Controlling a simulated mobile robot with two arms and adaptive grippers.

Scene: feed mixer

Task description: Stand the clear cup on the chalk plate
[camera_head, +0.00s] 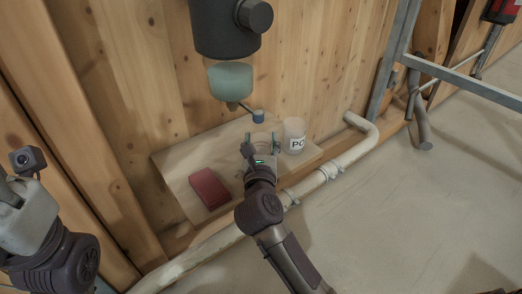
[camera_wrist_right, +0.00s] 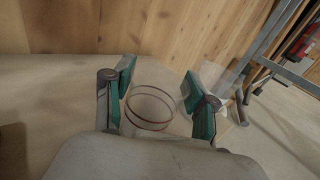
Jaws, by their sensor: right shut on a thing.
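My right gripper (camera_head: 262,143) is over the small wooden shelf, its fingers on either side of a clear cup. In the right wrist view, the clear cup (camera_wrist_right: 150,106) shows as a see-through round shape with thin brownish rings between the green-padded fingers (camera_wrist_right: 160,100). The gripper is shut on it. Whether the cup's base touches the shelf is hidden. I cannot make out a chalk plate for certain in either view. My left gripper (camera_head: 25,205) is at the left edge; its fingers do not show clearly.
A dark red block (camera_head: 209,188) lies on the shelf (camera_head: 178,170) to the left. A dark machine (camera_head: 228,28) with a pale green bowl (camera_head: 231,80) hangs above. A white pipe (camera_head: 330,172) runs along the front.

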